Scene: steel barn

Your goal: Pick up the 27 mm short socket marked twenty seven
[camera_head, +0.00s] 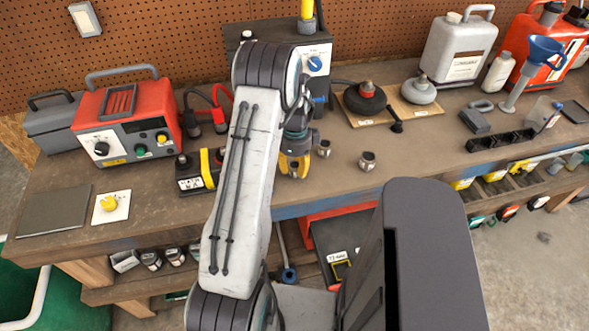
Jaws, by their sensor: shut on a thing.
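My gripper (294,172), with yellow parts near its end, points down over the middle of the bench, partly behind my arm. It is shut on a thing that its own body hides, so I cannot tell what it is. A small metal socket (324,149) stands on the bench just to the right of the gripper. A second metal socket (367,161) stands farther right, apart from the gripper. The markings on both sockets are too small to read.
A red and grey power unit (128,125) and a black and yellow device (198,172) stand left of the gripper. A grey box with a blue dial (314,64) stands behind. A board with round weights (409,108) lies back right.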

